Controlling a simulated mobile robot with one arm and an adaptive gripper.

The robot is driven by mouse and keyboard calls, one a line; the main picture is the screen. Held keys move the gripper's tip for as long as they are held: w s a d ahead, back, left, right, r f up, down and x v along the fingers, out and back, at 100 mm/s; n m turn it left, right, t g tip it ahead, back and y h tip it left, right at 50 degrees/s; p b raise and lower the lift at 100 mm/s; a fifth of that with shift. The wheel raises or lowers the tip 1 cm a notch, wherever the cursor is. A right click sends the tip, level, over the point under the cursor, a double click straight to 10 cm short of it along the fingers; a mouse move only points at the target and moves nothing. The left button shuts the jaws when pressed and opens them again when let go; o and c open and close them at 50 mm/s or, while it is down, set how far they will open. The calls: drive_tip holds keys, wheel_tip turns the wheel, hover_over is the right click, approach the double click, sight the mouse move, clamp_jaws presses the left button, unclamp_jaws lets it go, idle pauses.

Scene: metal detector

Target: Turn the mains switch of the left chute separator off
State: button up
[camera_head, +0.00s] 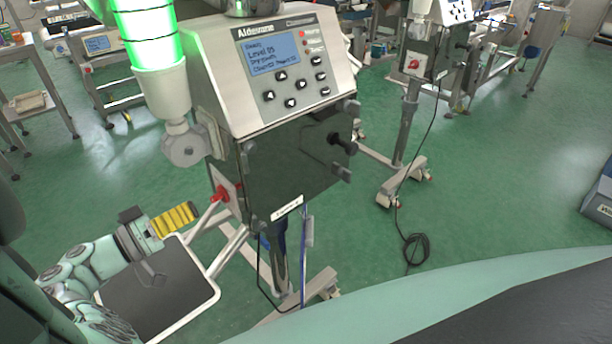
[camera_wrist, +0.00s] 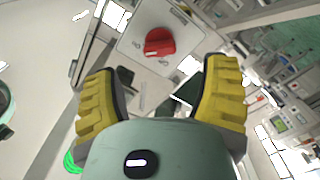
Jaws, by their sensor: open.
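The near chute separator (camera_head: 258,70) has a sloped panel with a lit blue display. Its red mains switch (camera_head: 219,193) sits low on the left side of the cabinet, seen nearly edge-on in the head view. The wrist view shows the red rotary knob (camera_wrist: 159,41) on a pale square plate (camera_wrist: 130,48), ahead of the fingers and above the gap between them. My gripper (camera_head: 194,212) has yellow ribbed fingers and points toward the switch from the left. In the wrist view my gripper (camera_wrist: 163,85) is open and empty, with the knob apart from both fingers.
A grey tray (camera_head: 205,285) on a frame lies below my gripper. A black latch knob (camera_head: 345,143) sticks out of the cabinet front. A second separator with its own red switch (camera_head: 413,63) stands behind at the right.

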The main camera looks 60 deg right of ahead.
sight(212, 200)
drive_tip(key=x, duration=0.6)
drive_tip(key=shift+s+d+p, duration=0.2)
drive_tip(key=shift+d+p, duration=0.05)
drive_tip(key=shift+p, duration=0.05)
drive_tip(key=shift+c, duration=0.2)
drive_tip(key=shift+a, duration=0.1)
drive_tip(key=c, duration=1.2)
drive_tip(key=shift+o, duration=0.2)
drive_tip(key=shift+w, duration=0.1)
